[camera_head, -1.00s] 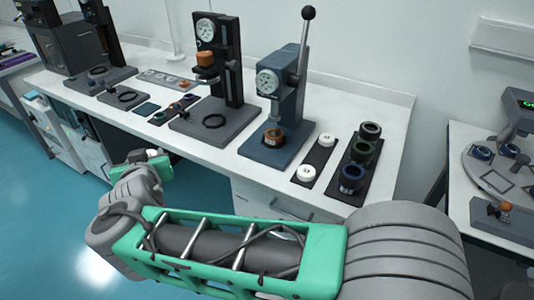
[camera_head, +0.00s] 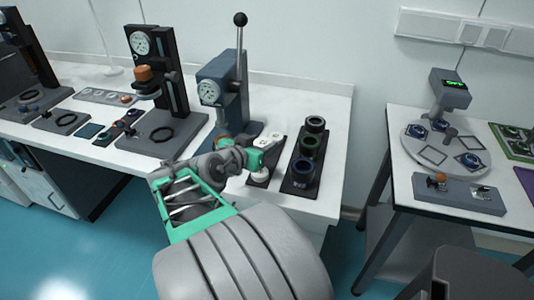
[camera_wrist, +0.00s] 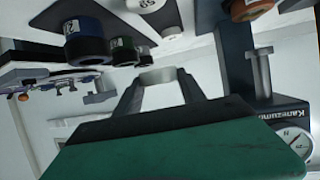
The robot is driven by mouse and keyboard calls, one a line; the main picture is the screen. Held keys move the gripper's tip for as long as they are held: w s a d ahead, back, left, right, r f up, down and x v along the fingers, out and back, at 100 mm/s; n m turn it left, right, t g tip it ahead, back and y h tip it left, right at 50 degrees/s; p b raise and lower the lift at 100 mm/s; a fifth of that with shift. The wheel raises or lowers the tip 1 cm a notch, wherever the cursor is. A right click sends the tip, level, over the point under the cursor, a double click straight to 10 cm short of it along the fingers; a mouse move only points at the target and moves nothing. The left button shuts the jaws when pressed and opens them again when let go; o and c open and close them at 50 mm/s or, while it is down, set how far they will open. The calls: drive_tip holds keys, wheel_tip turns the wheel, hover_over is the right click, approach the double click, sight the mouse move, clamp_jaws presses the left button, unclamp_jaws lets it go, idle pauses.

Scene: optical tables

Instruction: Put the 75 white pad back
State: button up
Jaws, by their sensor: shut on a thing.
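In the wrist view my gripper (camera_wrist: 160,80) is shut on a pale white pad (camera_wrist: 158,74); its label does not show. In the head view my gripper (camera_head: 264,149) is above the narrow dark strip (camera_head: 256,184), and the held pad is small there and partly hidden by the jaws. Two white pads sit on the strip: a far one (camera_head: 276,136) and a near one (camera_head: 262,172). In the wrist view one pad (camera_wrist: 147,4) bears a partly cut-off number and the other (camera_wrist: 172,33) is unmarked to my eye.
A dark strip (camera_head: 291,187) with three dark rings, banded blue and green among them (camera_head: 308,145), lies right of the pads. A blue press (camera_head: 222,88) stands close on the left. A second table (camera_head: 392,165) is at the right, past a gap.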

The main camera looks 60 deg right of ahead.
drive_tip(key=d+f, duration=0.2)
drive_tip(key=w+d+f, duration=0.1)
drive_tip(key=d+f, duration=0.1)
drive_tip(key=d, duration=0.1)
drive_tip(key=w+d+f, duration=0.1)
drive_tip(key=d+f, duration=0.1)
drive_tip(key=f, duration=0.1)
drive_tip(key=shift+d, duration=0.35)
drive_tip(key=shift+d+f, duration=0.15)
drive_tip(key=shift+f, duration=0.7)
drive_tip(key=shift+d+f, duration=0.1)
drive_tip(key=shift+f, duration=0.75)
drive_tip(key=shift+f, duration=0.25)
drive_tip(key=o, duration=1.5)
drive_tip(key=shift+r, duration=0.1)
